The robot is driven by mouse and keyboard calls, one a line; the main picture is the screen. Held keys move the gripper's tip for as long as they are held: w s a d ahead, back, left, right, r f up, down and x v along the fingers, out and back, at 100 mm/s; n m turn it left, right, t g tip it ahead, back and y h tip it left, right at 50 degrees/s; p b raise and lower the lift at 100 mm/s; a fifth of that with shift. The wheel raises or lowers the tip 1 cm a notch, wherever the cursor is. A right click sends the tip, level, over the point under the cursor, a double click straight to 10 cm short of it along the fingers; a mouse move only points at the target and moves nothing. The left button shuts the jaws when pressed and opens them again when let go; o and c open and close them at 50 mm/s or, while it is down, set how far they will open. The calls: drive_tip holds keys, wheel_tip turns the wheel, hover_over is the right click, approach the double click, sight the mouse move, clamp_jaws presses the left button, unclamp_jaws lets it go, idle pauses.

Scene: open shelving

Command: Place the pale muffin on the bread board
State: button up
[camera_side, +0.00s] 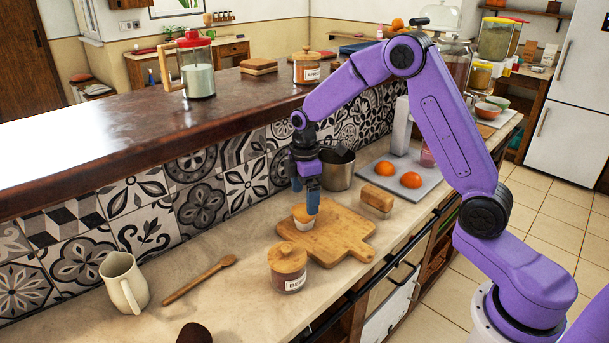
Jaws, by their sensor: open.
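The pale muffin (303,217) has a tan top and a white cup. It appears to rest upright on the far left part of the wooden bread board (340,236), whose handle points to the lower right. My gripper (306,197) is just above and behind the muffin, pointing down, with its blue fingers apart. One finger overlaps the muffin's upper right edge in the picture. I cannot tell whether it touches the muffin.
A lidded jar (288,268) stands close in front of the board. Oranges (411,180) lie on a grey tray. A wooden spoon (199,279) and cream pitcher (125,283) are at left.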

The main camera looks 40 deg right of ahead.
sight(304, 207)
wheel_tip(304, 207, up, 6)
drive_tip(key=s+a+r, duration=0.2)
drive_tip(key=s+a, duration=0.2)
drive_tip(key=s, duration=0.4)
drive_tip(key=s+a+r, duration=0.2)
drive_tip(key=s+a, duration=0.2)
drive_tip(key=s, duration=0.4)
drive_tip(key=s+d, duration=0.2)
drive_tip(key=s, duration=0.7)
drive_tip(key=s+d+f, duration=0.1)
drive_tip(key=s, duration=0.9)
drive_tip(key=shift+s+d+f+m, duration=0.15)
drive_tip(key=shift+d+f+m, duration=0.15)
drive_tip(key=shift+d+m, duration=0.1)
